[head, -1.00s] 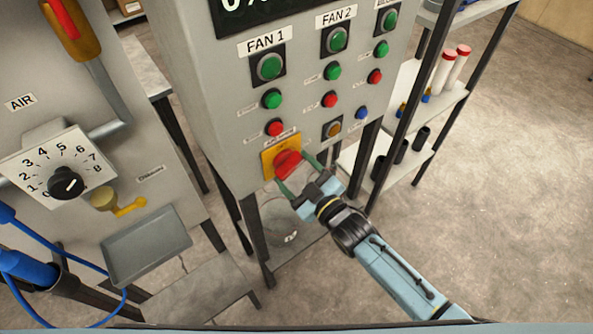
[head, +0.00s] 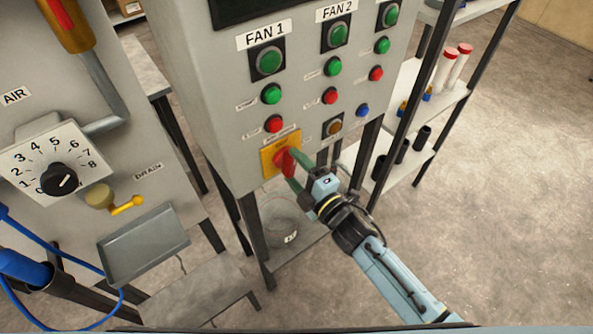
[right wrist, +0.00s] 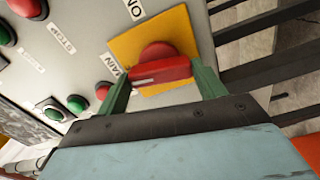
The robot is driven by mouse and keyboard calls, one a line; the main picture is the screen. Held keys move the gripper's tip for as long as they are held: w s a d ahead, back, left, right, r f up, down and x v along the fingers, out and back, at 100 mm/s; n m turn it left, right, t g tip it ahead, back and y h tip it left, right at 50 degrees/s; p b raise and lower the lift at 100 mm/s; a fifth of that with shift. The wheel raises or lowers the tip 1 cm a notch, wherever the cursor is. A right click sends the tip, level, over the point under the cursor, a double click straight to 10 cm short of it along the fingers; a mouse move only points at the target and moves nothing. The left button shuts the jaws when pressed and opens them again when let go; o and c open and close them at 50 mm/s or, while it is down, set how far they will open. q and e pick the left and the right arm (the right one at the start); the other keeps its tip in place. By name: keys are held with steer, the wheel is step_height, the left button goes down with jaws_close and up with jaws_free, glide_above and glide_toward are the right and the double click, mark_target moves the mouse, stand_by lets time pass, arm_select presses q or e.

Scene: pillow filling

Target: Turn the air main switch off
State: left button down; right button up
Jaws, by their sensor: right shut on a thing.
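The main switch is a red rotary knob (head: 284,163) on a yellow plate (head: 268,163) at the bottom of the grey control cabinet, in the middle of the head view. My right gripper (head: 295,172) reaches it from the lower right and is shut on the red knob, with one green finger on each side. In the right wrist view the knob's red handle (right wrist: 160,71) lies between the two fingers, in front of the yellow plate (right wrist: 182,30). Part of the word "MAIN" shows beside the plate. My left gripper is not in view.
Above the switch are several green and red buttons, including the FAN 1 button (head: 268,61). At the left an AIR panel carries a numbered dial (head: 62,180), a yellow drain valve (head: 126,205) and a tray (head: 144,243). A shelf rack (head: 440,105) stands at the right. The floor at the right is clear.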

steer(key=shift+n, duration=1.1)
steer(key=o, duration=1)
steer(key=b+v, duration=0.1)
steer(key=v, duration=1.2)
steer(key=shift+s+d, duration=0.15)
steer(key=shift+s, duration=0.05)
